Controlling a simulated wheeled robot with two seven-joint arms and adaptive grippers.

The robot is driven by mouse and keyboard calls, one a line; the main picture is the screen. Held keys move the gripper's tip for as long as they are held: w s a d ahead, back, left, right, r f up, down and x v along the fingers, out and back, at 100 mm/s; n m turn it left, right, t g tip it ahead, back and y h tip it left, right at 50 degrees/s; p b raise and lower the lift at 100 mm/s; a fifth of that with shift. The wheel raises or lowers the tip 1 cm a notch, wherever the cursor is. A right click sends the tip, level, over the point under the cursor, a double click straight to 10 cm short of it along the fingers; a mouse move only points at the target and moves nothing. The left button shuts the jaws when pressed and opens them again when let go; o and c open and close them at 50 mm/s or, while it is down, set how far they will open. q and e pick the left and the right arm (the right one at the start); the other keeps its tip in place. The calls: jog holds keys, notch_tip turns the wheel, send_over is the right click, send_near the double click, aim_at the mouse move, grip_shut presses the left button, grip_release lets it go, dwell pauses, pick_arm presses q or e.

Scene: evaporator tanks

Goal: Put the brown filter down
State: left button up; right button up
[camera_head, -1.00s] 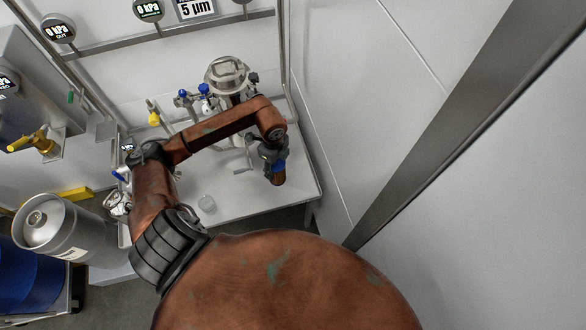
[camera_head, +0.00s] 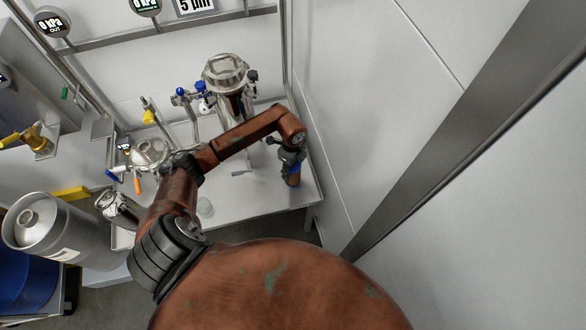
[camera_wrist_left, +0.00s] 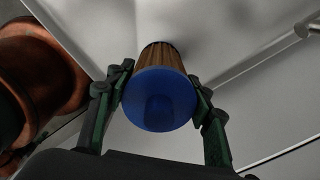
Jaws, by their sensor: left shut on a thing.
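The brown filter (camera_head: 294,181) is a brown cylinder with a blue cap. In the head view it hangs upright over the right end of the white table (camera_head: 238,201). My left gripper (camera_head: 290,166) is shut on it from above. In the left wrist view the brown pleated body (camera_wrist_left: 162,57) shows beyond the blue cap, between the two fingers of the left gripper (camera_wrist_left: 162,88). I cannot tell whether the lower end touches the table. My right gripper is not in view.
A steel filter housing (camera_head: 226,75) with valves stands at the back of the table. A steel keg (camera_head: 62,235) is at left. A white wall (camera_head: 350,110) closes the right side.

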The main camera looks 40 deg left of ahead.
pick_arm(q)
jog(key=shift+r, duration=0.1)
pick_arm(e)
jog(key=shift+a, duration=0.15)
pick_arm(q)
jog(key=o, duration=1.4)
jog(key=shift+o, duration=0.2)
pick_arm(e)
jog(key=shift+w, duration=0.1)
pick_arm(q)
notch_tip(320, 180, up, 12)
jog(key=p, duration=0.2)
jog(key=shift+p, duration=0.4)
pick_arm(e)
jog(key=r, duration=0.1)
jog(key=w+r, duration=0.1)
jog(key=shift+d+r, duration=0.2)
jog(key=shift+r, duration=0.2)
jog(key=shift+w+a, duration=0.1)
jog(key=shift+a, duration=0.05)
